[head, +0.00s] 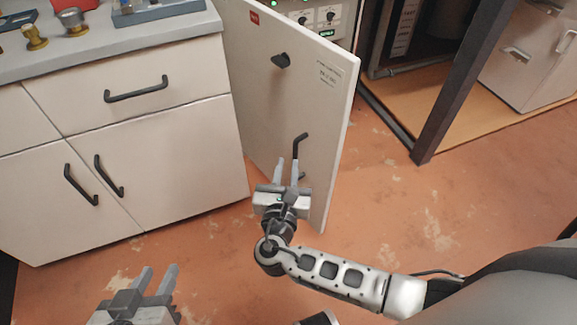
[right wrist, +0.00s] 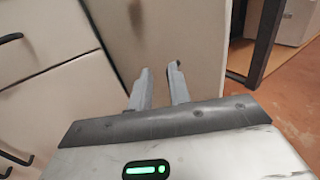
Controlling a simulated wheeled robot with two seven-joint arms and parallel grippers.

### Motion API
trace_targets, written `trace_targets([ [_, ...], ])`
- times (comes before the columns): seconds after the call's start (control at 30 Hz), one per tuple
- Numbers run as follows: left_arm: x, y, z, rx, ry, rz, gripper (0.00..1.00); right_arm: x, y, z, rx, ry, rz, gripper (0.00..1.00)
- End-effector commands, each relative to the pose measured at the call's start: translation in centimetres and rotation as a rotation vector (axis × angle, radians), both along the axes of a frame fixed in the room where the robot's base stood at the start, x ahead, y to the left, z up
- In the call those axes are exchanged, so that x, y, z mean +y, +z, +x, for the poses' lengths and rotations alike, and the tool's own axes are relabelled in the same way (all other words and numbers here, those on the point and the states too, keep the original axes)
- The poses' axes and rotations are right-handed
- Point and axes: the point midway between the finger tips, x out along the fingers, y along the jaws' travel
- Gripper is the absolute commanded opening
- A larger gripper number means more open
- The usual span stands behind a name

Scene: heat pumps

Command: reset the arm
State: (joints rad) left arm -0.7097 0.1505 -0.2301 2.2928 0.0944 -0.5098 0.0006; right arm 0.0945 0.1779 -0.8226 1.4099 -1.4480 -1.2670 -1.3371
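My right gripper (head: 287,172) is in front of the open white cabinet door (head: 300,95), close to the door's black handle (head: 299,145). Its two fingers are apart with nothing between them. It also shows in the right wrist view (right wrist: 160,85), where the fingers point at the pale door panel (right wrist: 150,35); I cannot tell whether they touch it. My left gripper (head: 158,281) is low at the bottom left of the head view, over the floor. Its fingers are apart and empty.
A white cabinet with a drawer (head: 140,98) and lower doors (head: 170,160) stands left of the open door. Brass parts (head: 72,20) are on its counter. A dark post (head: 455,95) and a grey unit (head: 530,60) are at the right. The orange floor (head: 400,200) is clear.

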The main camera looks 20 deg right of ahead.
Motion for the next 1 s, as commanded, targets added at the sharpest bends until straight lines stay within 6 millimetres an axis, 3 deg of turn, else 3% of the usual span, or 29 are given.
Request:
trace_targets([
  [0.33,0.0,0.0,0.0,0.0,0.0,0.0,0.34,-0.1,-0.1,-0.1,0.002,-0.004,0.012,0.19],
  [0.43,0.0,0.0,0.0,0.0,0.0,-0.001,0.34,-1.0,-0.7,-1.1,0.009,-0.057,0.151,0.19],
  [0.57,0.0,0.0,0.0,0.0,0.0,-0.001,0.34,-3.6,-2.6,-4.8,0.003,-0.277,0.627,0.19],
  [0.7,0.0,0.0,0.0,0.0,0.0,-0.001,0.34,-5.7,-4.4,-10.8,-0.074,-0.654,1.246,0.19],
  [0.8,0.0,0.0,0.0,0.0,0.0,-0.001,0.34,-6.0,-4.4,-13.9,-0.142,-0.874,1.537,0.19],
  [1.0,0.0,0.0,0.0,0.0,0.0,-0.001,0.34,-5.6,-2.8,-18.1,-0.259,-1.198,1.905,0.19],
])
